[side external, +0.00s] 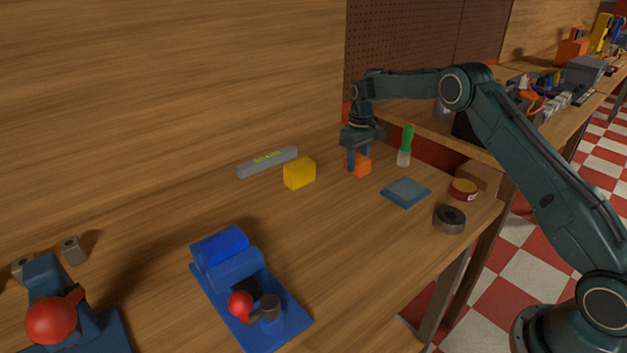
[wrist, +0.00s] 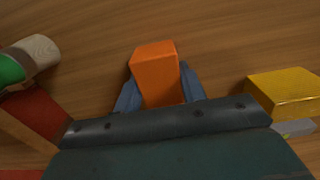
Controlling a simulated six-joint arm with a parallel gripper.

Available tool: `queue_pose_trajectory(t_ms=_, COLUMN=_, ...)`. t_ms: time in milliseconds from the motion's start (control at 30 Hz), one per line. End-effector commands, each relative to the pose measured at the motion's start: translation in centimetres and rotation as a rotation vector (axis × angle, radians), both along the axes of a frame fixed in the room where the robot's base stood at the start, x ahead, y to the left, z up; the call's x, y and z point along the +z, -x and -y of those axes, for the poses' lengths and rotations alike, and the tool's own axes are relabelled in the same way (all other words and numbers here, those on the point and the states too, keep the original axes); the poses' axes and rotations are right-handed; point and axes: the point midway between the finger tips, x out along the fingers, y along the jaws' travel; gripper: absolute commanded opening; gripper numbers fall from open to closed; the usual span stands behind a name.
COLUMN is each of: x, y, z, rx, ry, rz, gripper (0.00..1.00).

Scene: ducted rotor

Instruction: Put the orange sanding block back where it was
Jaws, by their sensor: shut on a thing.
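The orange sanding block (side external: 362,168) is a small orange box near the back of the wooden bench. It also shows in the wrist view (wrist: 156,72), between the two blue-grey fingers. My gripper (side external: 358,164) points down and is shut on the block, with a finger on either side of it (wrist: 157,92). The block is at or very near the bench top; I cannot tell whether it touches the wood.
A yellow block (side external: 299,174) and grey bar (side external: 267,162) lie left of my gripper. A green-handled tool (side external: 406,145) stands close on its right. A blue-grey pad (side external: 406,192), round tin (side external: 463,189) and dark ring (side external: 449,219) lie nearer the bench edge. Blue fixtures (side external: 250,290) stand front left.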

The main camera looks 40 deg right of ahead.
Motion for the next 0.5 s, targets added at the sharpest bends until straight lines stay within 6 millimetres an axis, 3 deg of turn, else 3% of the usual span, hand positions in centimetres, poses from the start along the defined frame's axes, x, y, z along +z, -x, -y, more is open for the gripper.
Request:
queue_pose_trajectory(t_ms=167, x=-0.31, y=0.0, z=0.0, rx=0.0, ry=0.0, rz=0.0, gripper=0.19)
queue_pose_trajectory(t_ms=200, x=-0.28, y=0.0, z=0.0, rx=0.0, ry=0.0, rz=0.0, gripper=0.48)
queue_pose_trajectory(t_ms=267, x=-0.28, y=0.0, z=0.0, rx=0.0, ry=0.0, rz=0.0, gripper=0.6)
queue_pose_trajectory(t_ms=500, x=-0.26, y=-0.01, z=0.0, rx=0.0, ry=0.0, rz=0.0, gripper=0.62)
